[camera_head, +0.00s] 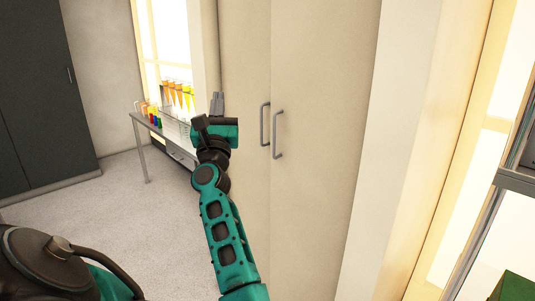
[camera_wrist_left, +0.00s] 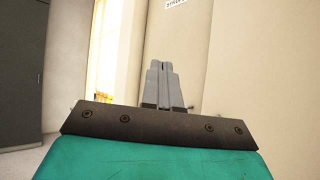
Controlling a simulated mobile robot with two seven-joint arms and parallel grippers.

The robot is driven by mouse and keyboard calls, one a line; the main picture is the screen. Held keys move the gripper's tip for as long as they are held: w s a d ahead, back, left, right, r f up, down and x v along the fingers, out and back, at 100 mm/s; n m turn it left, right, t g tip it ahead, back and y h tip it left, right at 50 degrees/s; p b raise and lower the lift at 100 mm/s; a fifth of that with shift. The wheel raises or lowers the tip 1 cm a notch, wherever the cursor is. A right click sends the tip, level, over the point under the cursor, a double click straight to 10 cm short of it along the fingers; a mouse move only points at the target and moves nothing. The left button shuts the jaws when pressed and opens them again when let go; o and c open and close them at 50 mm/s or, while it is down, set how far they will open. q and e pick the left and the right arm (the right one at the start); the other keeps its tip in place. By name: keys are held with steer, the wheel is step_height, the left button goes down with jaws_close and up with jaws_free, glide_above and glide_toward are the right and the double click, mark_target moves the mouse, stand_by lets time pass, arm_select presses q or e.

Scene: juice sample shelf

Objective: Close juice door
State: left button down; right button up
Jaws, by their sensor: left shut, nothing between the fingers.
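A tall cream cabinet has a left door (camera_head: 246,60) and a right door (camera_head: 325,90). They meet at a thin vertical seam and look flush. Each has a grey handle, the left one (camera_head: 264,124) and the right one (camera_head: 278,136), beside the seam. My left gripper (camera_head: 217,97) is at the left door's outer edge, left of the handles. Its fingers (camera_wrist_left: 164,68) are together and empty, pointing up in the left wrist view. I cannot tell whether they touch the door. A partly cut-off label (camera_wrist_left: 176,3) shows on a cream surface there. My right gripper is not in view.
A table (camera_head: 141,148) behind my left arm bears a rack of orange and yellow tubes (camera_head: 178,94) and small coloured containers (camera_head: 153,118). A dark cabinet (camera_head: 45,85) stands far left. Clear floor (camera_head: 120,205) lies between. A metal shelf edge (camera_head: 515,182) is at right.

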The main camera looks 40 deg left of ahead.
arm_select(q)
steer(key=w+d+f+m+h, duration=0.1)
steer(key=d+f+m+h, duration=0.2)
steer(key=f+h, duration=0.5)
steer(key=w+d+f+m+h, duration=0.15)
steer(key=f+h, duration=0.35)
steer(key=f, duration=0.5)
steer(key=x, duration=1.3)
steer(key=shift+d+m+b, duration=0.2)
steer(key=shift+m+b, duration=0.15)
steer(key=shift+b, duration=0.1)
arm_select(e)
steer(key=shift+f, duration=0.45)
arm_select(q)
steer(key=shift+w+r, duration=0.1)
